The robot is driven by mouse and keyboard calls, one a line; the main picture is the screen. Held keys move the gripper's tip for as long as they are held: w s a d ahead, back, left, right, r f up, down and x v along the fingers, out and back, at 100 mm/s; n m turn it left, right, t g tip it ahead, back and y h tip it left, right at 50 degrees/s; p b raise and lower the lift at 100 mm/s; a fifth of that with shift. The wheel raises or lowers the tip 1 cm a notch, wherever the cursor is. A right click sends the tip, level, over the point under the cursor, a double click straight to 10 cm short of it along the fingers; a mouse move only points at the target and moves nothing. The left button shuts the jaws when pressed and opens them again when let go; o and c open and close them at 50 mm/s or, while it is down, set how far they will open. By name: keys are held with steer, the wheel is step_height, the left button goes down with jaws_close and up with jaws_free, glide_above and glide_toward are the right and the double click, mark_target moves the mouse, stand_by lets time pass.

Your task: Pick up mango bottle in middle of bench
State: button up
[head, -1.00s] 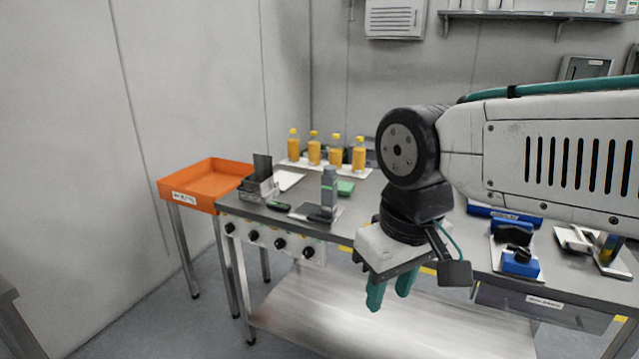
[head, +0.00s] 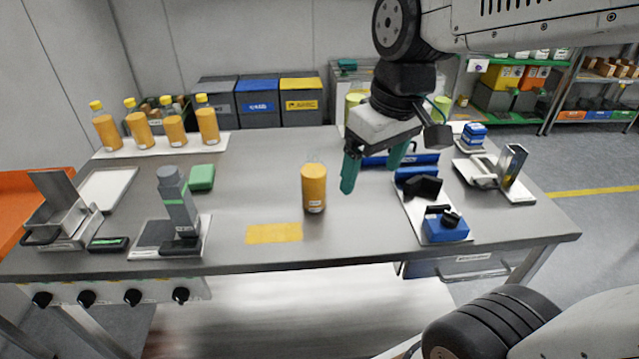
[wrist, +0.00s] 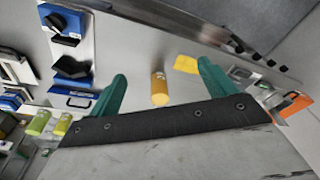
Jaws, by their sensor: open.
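The mango bottle (head: 314,188), orange and without a yellow cap like the others, stands upright in the middle of the steel bench (head: 262,179), behind a yellow mark (head: 273,233). My gripper (head: 373,170) is open and empty, up and to the right of the bottle in the head view, with green fingers pointing down. In the wrist view the bottle (wrist: 160,89) shows beyond the gap between the fingers (wrist: 162,84), apart from both.
Several capped orange bottles (head: 172,129) stand on a white tray at the back left. A grey-green device (head: 178,205) and a green block (head: 202,177) are left. Blue fixtures (head: 445,228) are right. Bench around the bottle is clear.

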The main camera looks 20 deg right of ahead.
mark_target(312, 164)
steer(key=w+f+n, duration=0.1)
steer(key=w, duration=0.5)
steer(key=w+f+n, duration=0.2)
steer(key=w, duration=0.4)
steer(key=w+f+n+y, duration=0.1)
steer(key=w+f, duration=0.1)
steer(key=w, duration=0.4)
steer(key=shift+w+d+f+n+t, duration=0.2)
steer(key=shift+w+d+n+t, duration=0.1)
steer(key=shift+w+t, duration=0.1)
steer(key=x, duration=0.5)
steer(key=w+a+x, duration=0.1)
steer(key=x, duration=0.2)
steer(key=shift+r, duration=0.1)
steer(key=c, duration=1.8)
